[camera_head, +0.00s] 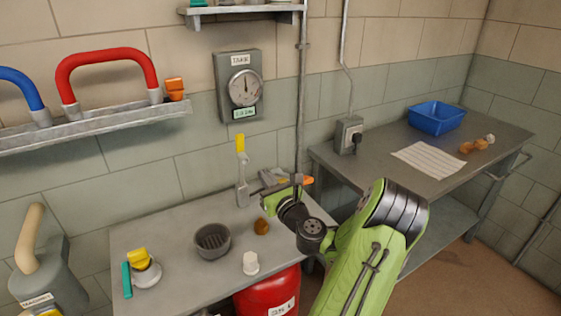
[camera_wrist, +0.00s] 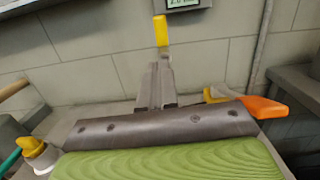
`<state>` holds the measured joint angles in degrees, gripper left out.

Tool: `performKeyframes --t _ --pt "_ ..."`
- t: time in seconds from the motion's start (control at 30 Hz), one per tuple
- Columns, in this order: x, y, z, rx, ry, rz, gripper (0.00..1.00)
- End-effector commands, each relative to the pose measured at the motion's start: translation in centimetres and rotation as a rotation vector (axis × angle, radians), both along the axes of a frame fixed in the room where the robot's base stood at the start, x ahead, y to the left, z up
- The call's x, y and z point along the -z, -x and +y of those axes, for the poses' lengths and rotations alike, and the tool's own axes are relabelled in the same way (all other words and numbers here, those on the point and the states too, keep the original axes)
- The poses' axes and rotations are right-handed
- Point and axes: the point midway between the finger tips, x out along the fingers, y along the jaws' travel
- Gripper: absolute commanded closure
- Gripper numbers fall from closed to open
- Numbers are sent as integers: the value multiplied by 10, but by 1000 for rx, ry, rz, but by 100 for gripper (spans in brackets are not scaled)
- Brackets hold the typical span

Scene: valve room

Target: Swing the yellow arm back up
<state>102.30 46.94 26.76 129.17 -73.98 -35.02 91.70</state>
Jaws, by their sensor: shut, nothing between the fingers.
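The yellow arm (camera_head: 240,143) stands about upright on a grey stem and bracket at the back of the bench, below the gauge. It also shows in the wrist view (camera_wrist: 161,30), top middle, straight beyond my fingertips. My gripper (camera_wrist: 156,70) is shut and empty, its fingers pointing towards the stem. In the head view my gripper is just right of the bracket, low beside the yellow arm, and partly hidden by my own wrist. I cannot tell whether the fingertips touch the stem; the yellow part itself is clear of them.
An orange-tipped thing (camera_wrist: 264,107) lies close to my gripper's right side. The bench holds a dark grey bowl (camera_head: 211,241), a white piece (camera_head: 250,263) and a yellow-topped fitting (camera_head: 138,257). A gauge box (camera_head: 240,86) and a vertical pipe (camera_head: 301,100) are on the wall.

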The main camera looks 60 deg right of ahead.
Motion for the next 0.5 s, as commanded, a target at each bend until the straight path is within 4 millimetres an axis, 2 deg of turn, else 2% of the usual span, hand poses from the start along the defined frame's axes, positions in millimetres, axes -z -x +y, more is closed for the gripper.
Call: performKeyframes --t 0.17,0.5 --pt "-4 -10 -4 2 -30 -23 100" --pt "-14 -72 -40 1 -24 -22 100"
